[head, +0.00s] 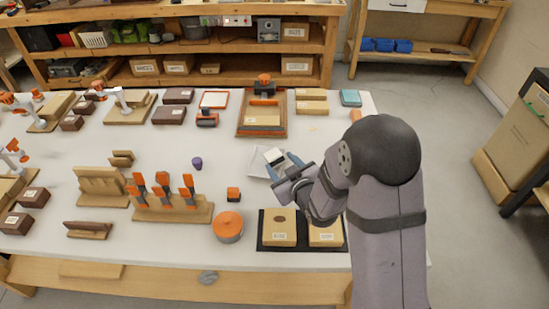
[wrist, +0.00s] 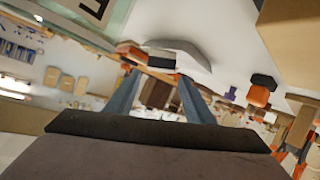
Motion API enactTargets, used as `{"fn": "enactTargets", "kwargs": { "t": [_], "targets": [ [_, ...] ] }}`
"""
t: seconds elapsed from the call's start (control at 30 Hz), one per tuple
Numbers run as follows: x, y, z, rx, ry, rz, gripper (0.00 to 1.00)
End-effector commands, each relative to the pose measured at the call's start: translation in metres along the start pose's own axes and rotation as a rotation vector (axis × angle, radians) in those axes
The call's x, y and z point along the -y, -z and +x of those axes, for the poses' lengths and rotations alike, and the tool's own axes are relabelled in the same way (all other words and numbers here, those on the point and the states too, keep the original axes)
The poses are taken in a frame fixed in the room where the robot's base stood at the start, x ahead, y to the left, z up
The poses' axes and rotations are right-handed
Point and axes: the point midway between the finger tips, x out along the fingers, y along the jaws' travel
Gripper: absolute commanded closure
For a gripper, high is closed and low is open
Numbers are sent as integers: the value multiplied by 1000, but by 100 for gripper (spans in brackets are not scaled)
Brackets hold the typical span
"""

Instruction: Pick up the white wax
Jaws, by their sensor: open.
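A small white block with a dark side, which looks like the white wax (head: 274,155), sits at a pale shallow tray (head: 258,168) right of the table's middle. My gripper (head: 283,164) is close beside it, with its blue-grey fingers spread. In the wrist view the two fingers of my gripper (wrist: 160,76) stand apart with nothing held between them. A white shape with a dark patch (wrist: 178,58) shows just beyond the tips. I cannot tell whether the fingers touch the block.
A purple cup (head: 197,163) stands to the left. A small orange-and-black block (head: 233,194) and a round orange container (head: 228,227) are in front. A black tray (head: 261,246) holds two cardboard boxes near the front edge. A wooden tray (head: 241,126) lies behind.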

Motion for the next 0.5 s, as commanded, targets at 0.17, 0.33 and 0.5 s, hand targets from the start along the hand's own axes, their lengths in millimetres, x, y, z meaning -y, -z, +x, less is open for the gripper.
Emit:
{"fn": "enactTargets", "kwargs": {
  "t": [0.17, 0.33, 0.5],
  "targets": [
    [1, 0, 26, 1, 1, 0, 52],
    [1, -1, 44, 2, 1, 0, 52],
    [0, 0, 53, 1, 1, 0, 52]
  ]
}}
